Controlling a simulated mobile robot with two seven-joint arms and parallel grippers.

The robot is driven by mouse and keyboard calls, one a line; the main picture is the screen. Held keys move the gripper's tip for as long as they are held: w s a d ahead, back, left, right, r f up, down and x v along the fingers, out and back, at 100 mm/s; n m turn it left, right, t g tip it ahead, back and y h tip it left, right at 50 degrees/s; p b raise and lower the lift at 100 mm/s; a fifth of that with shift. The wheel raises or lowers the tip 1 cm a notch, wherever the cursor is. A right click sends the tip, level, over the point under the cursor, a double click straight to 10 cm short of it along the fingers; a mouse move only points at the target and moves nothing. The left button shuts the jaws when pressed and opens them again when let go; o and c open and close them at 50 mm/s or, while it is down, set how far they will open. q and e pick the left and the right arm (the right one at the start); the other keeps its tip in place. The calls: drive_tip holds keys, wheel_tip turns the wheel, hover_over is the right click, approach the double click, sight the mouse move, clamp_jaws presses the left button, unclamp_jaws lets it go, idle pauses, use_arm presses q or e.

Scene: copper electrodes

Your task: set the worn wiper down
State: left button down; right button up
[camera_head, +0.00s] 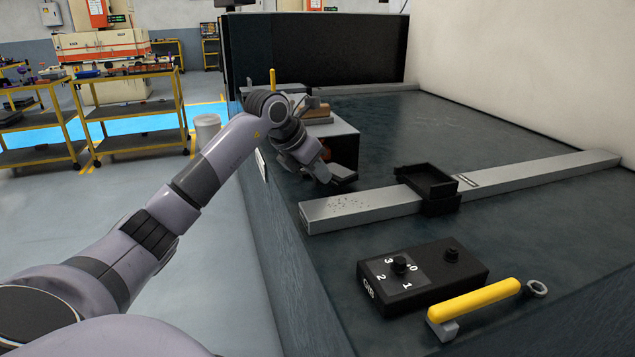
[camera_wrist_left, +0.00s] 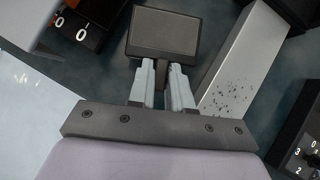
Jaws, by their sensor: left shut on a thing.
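My left gripper (camera_head: 322,172) reaches over the dark bench, left of the long grey bar. It is shut on a dark, flat rectangular block, which I take to be the worn wiper (camera_head: 343,173). In the left wrist view the wiper (camera_wrist_left: 165,32) shows at the tips of the two pale fingers (camera_wrist_left: 164,72), its broad dark face towards the camera. The wiper is close to the bench top, but I cannot tell whether it touches it. My right gripper is not in view.
The grey bar (camera_head: 340,208) carries a black carriage (camera_head: 428,183). In front are a black dial box (camera_head: 430,275) and a yellow-handled tool (camera_head: 480,298). A grey box (camera_head: 345,136) stands just behind the gripper. Bench top beyond the bar is clear.

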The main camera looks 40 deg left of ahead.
use_arm(q)
drive_tip(key=shift+f, duration=1.2)
drive_tip(key=shift+f, duration=0.1)
drive_tip(key=shift+f, duration=0.15)
drive_tip(key=c, duration=1.1)
unclamp_jaws()
drive_tip(key=shift+o, duration=0.2)
